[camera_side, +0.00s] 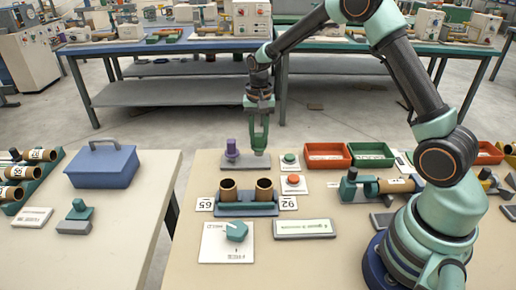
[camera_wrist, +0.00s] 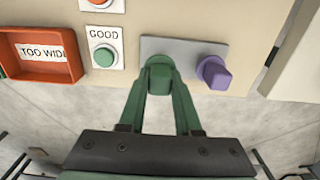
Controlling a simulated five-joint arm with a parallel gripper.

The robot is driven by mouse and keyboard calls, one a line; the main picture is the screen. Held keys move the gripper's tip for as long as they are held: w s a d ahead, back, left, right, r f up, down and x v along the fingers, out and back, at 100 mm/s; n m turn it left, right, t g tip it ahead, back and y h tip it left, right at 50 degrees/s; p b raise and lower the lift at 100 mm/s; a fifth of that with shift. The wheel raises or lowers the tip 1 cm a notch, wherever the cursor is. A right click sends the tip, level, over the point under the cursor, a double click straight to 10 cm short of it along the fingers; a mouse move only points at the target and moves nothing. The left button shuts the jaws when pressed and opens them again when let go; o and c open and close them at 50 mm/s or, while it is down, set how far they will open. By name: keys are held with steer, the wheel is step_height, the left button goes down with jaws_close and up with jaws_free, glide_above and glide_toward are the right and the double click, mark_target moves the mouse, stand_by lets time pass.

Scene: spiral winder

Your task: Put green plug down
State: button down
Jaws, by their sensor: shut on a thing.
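The green plug (camera_wrist: 159,76) is between the fingers of my gripper (camera_side: 259,140), which is shut on it and points down. In the wrist view the plug lies over the left end of a grey plate (camera_wrist: 188,48). The plate also shows in the side view (camera_side: 240,164). A purple plug (camera_wrist: 214,72) stands on the same plate beside the green one; it also shows in the side view (camera_side: 232,150). The fingers hide much of the green plug in the side view, and I cannot tell whether its base touches the plate.
A green GOOD button (camera_wrist: 104,55) and a red button (camera_side: 293,181) are right of the plate in the side view. Red (camera_side: 327,145) and green (camera_side: 370,145) trays stand farther right. Two brown tubes in a blue holder (camera_side: 246,210) and a dial card (camera_side: 214,250) are in front.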

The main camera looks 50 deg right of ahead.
steer(key=shift+f, duration=0.9)
steer(key=shift+f, duration=0.1)
steer(key=c, duration=0.6)
jaws_free()
